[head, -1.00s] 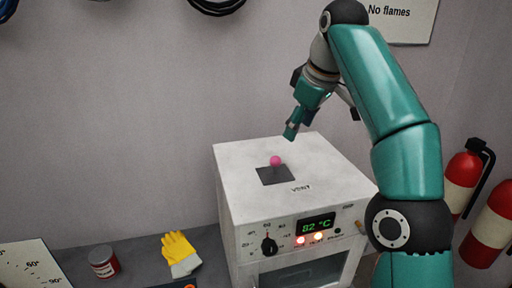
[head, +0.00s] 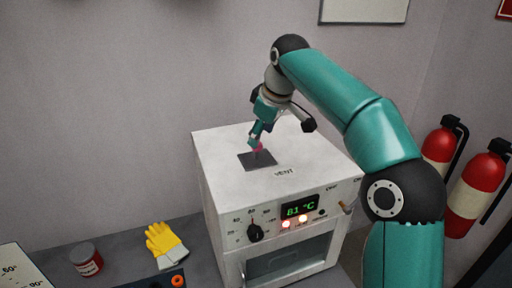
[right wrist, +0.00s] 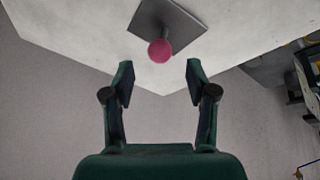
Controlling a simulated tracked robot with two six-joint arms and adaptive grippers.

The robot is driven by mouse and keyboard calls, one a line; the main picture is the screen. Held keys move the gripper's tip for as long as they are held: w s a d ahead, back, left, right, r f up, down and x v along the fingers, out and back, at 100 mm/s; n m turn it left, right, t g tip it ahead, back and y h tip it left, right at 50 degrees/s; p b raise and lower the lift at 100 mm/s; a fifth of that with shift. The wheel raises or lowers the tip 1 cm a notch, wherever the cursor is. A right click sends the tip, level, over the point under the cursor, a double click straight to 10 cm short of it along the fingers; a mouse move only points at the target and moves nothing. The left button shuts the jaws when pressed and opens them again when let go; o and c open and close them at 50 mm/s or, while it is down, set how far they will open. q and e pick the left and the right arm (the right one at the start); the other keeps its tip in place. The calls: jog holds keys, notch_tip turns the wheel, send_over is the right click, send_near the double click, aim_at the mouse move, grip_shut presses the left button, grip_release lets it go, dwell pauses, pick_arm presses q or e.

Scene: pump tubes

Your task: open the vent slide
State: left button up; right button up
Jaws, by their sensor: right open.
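The vent slide is a dark square plate (head: 257,161) with a pink knob (head: 258,148), on top of the white oven (head: 222,160) beside the "VENT" label. In the right wrist view the plate (right wrist: 178,22) and the pink knob (right wrist: 160,50) show ahead of the fingers. My right gripper (head: 256,138) is over the oven top, close to the knob and partly covering it in the head view. In the right wrist view my right gripper (right wrist: 160,80) is open and empty, with the knob just beyond the fingertips, between their lines. My left gripper is not in view.
The oven front has a black dial (head: 255,233), a green display (head: 299,207) reading 81 °C and lit lamps. Yellow gloves (head: 165,243) and a red tin (head: 87,260) lie on the bench to the left. Red extinguishers (head: 472,185) stand at the right.

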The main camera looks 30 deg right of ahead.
aim_at(257, 151)
jog(key=shift+x, duration=3.15)
grip_shut()
